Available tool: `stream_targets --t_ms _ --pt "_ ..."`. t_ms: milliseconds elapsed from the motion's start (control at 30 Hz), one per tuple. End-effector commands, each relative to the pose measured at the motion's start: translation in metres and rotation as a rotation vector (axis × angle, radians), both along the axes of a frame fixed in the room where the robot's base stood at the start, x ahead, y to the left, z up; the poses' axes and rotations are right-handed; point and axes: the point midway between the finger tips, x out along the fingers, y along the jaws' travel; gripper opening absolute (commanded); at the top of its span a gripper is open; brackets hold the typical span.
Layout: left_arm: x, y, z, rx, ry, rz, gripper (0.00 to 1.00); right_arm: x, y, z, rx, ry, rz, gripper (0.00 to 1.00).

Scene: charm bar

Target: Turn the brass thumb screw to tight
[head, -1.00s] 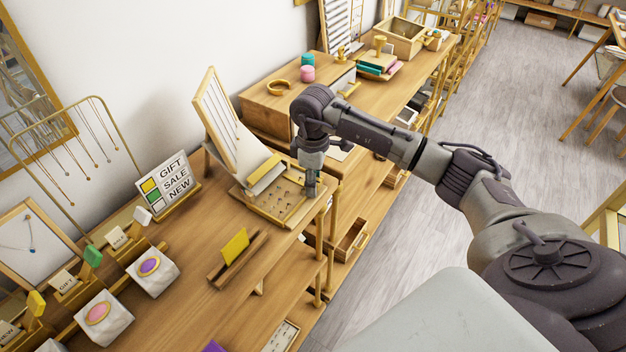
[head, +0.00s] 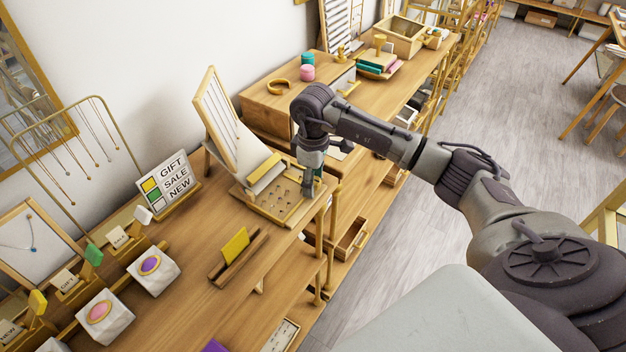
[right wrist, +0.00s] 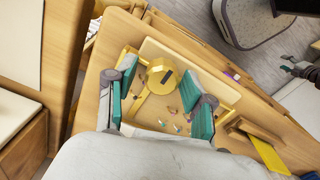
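The brass thumb screw (right wrist: 161,76) shows in the right wrist view as a round gold knob with a dark slot across its top. It sits on a shallow wooden tray (right wrist: 153,48), which also shows in the head view (head: 262,212). My right gripper (right wrist: 158,97) is open, its teal-padded fingers on either side of the screw with gaps between. In the head view my right gripper (head: 312,180) points down over the tray's right side and hides the screw. A small dark part at the wrist view's right edge may be my left gripper; its state is unclear.
Small charms lie in the tray beside the screw. A tilted necklace board (head: 217,120) stands behind the tray. A yellow card in a wooden holder (head: 240,262) stands in front. A sign (head: 168,185) is at left. Bare tabletop lies between.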

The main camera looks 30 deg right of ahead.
Motion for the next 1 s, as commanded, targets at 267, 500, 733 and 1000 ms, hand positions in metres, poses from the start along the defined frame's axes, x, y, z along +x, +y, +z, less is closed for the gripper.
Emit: stream_targets --t_ms 267,500,733,1000 --pt "-0.001 0.003 0.0 0.003 0.0 -0.001 0.57 0.0 0.0 0.0 0.0 0.001 0.002 0.57" --pt "-0.001 0.002 0.0 0.002 0.001 0.0 0.57 0.001 0.0 0.027 0.0 -0.004 0.002 0.57" --pt "0.0 0.001 0.0 0.001 0.001 0.0 0.57 0.0 0.001 0.063 0.001 -0.001 0.002 0.57" --pt "0.0 0.0 0.0 0.0 0.0 0.0 0.57 0.0 0.0 0.075 -0.001 0.001 0.001 0.57"
